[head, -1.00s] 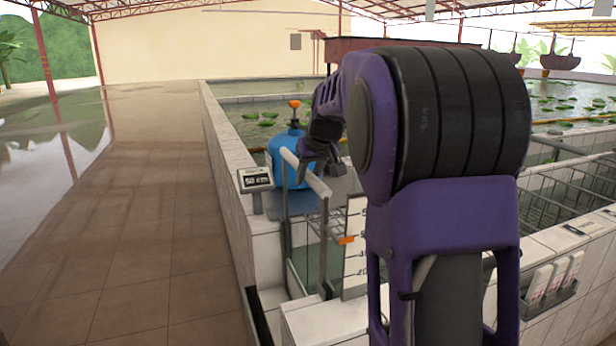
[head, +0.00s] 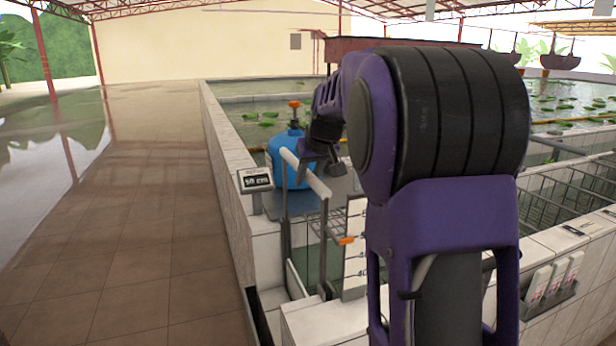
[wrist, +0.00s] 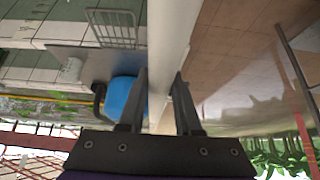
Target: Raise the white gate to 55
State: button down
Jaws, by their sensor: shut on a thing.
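The white gate's top bar (head: 309,177) is a pale rail across the frame at the basin's near corner. My gripper (head: 326,163) is shut on this bar; in the wrist view the bar (wrist: 170,30) runs between the two fingers (wrist: 160,80). A white scale plate (head: 355,262) stands right of the gate, partly hidden by my arm. An orange pointer (head: 346,240) lies at its left edge, near mid-height. A small display (head: 255,180) left of the bar shows a two-digit cm reading, seemingly in the fifties; the last digit is unclear.
A blue tank (head: 291,157) with an orange-topped valve stands just behind the bar. Tiled basin walls (head: 222,140) surround it. The tiled floor (head: 120,240) at left is clear.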

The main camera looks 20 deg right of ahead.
jog(key=shift+r+p, duration=0.4)
jog(key=shift+r, duration=0.5)
jog(key=shift+r+p, duration=1.2)
jog(key=shift+r, duration=0.45)
grip_release()
jog(key=shift+f, duration=0.25)
jog(key=shift+p+v, duration=0.45)
jog(key=shift+v, duration=1)
jog(key=v, duration=0.8)
